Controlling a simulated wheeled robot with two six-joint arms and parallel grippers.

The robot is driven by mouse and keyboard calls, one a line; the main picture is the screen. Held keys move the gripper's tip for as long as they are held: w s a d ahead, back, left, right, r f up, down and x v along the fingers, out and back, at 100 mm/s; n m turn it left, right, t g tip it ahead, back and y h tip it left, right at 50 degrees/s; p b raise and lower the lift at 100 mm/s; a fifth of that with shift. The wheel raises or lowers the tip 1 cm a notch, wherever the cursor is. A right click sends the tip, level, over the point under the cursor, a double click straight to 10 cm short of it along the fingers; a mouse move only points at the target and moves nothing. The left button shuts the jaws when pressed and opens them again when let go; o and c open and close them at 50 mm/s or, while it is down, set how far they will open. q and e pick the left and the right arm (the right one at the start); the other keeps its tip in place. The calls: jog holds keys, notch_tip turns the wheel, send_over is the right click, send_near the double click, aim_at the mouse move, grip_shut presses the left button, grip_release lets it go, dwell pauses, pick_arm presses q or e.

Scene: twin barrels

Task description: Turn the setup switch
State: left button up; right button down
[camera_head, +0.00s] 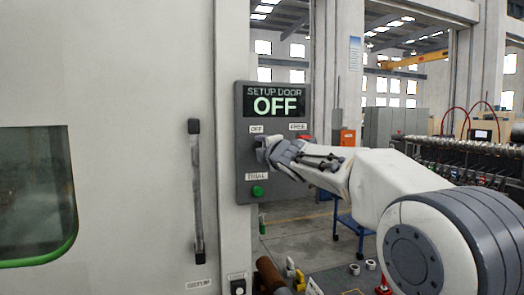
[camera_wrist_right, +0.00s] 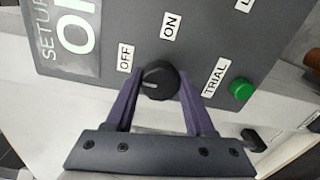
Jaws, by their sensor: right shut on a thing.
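The grey control panel (camera_head: 243,160) has a display (camera_head: 275,101) reading "SETUP DOOR OFF". The setup switch is a round black knob (camera_wrist_right: 158,80) between the "OFF" label (camera_wrist_right: 125,57) and the "TRIAL" label (camera_wrist_right: 215,77) in the wrist view, with an "ON" label above it. A pale mark shows on the knob's left side. My right gripper (camera_head: 270,151) is at the panel and hides most of the knob in the head view. In the wrist view, its purple fingers (camera_wrist_right: 157,88) are closed around the knob's two sides. My left gripper is not in view.
A green button (camera_head: 257,191) sits below the knob, beside "TRIAL". A red part (camera_head: 306,137) shows at the panel's right edge, under another label. A dark vertical handle (camera_head: 197,190) labelled "SETUP" is on the pale door to the left. Floor shows beyond the panel.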

dwell(0.4)
jog(key=shift+c, duration=1.3)
grip_release()
jog(key=shift+s, duration=0.1)
jog(key=b+v, duration=0.2)
jog(key=v, duration=0.8)
jog(key=shift+s, duration=0.15)
jog(key=shift+d, duration=0.1)
